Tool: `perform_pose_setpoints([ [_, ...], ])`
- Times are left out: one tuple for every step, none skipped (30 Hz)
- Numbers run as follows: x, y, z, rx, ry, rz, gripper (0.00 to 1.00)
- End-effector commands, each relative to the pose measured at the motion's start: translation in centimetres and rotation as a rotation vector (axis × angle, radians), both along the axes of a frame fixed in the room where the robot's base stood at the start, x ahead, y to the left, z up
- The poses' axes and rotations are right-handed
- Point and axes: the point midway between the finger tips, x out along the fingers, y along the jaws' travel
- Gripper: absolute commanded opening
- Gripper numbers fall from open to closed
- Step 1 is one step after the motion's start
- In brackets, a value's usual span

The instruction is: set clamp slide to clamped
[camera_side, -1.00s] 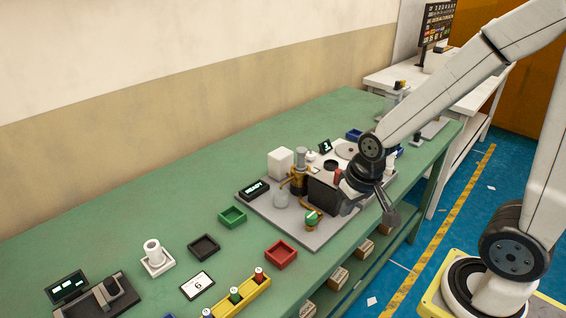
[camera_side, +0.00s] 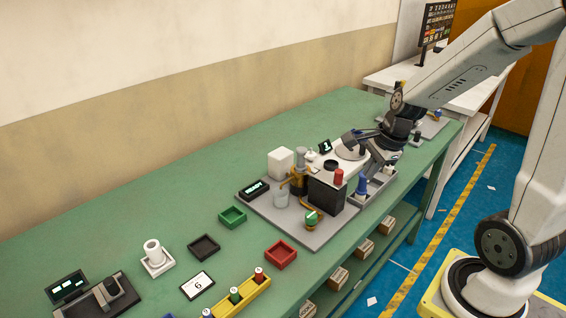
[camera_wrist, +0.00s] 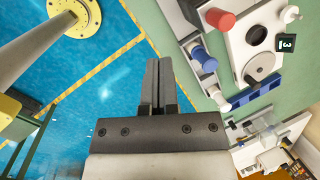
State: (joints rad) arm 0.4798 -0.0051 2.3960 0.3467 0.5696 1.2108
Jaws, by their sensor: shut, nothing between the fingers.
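My gripper (camera_wrist: 158,65) is shut and empty in the wrist view, its two fingers together over the blue floor and the bench's edge. In the side view my wrist is low over the far right part of the bench station. The station has a white top plate (camera_wrist: 246,47), a red cylinder (camera_side: 338,177) and a blue knob (camera_side: 361,187). The blue knob also shows in the wrist view (camera_wrist: 205,60), right of my fingers and apart from them. I cannot tell for certain which part is the clamp slide. My arm partly hides the station's far right side in the side view.
A white cube (camera_side: 281,162), a green-topped knob (camera_side: 311,217) and a READY display (camera_side: 254,189) stand on the grey base plate. Green (camera_side: 233,217) and red (camera_side: 281,254) trays lie nearer. The green bench is clear along the wall.

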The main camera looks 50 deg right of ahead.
Motion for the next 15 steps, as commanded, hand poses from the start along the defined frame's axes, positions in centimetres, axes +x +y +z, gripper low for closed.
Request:
perform_pose_setpoints([
  [0.0,-0.7,0.3,0.026,-0.003,-0.084,0.00],
  [-0.1,-1.0,0.4,0.043,-0.003,-0.135,0.00],
  [-0.1,-1.5,0.6,0.064,-0.003,-0.200,0.00],
  [-0.1,-1.8,0.8,0.082,-0.004,-0.251,0.00],
  [-0.1,-2.1,0.9,0.099,-0.006,-0.300,0.00],
  [-0.2,-2.6,1.1,0.121,-0.006,-0.364,0.00],
  [-0.2,-2.9,1.3,0.138,-0.009,-0.413,0.00],
  [-0.2,-3.2,1.4,0.155,-0.009,-0.459,0.00],
  [-0.3,-3.7,1.6,0.176,-0.010,-0.518,0.00],
  [-0.3,-3.9,1.7,0.193,-0.010,-0.560,0.00],
  [-0.4,-4.2,1.8,0.208,-0.011,-0.601,0.00],
  [-0.4,-4.5,2.0,0.226,-0.013,-0.650,0.00],
  [-0.5,-4.8,2.1,0.239,-0.014,-0.684,0.00],
  [-0.5,-5.0,2.2,0.251,-0.015,-0.716,0.00],
  [-0.5,-5.3,2.4,0.266,-0.016,-0.752,0.00],
])
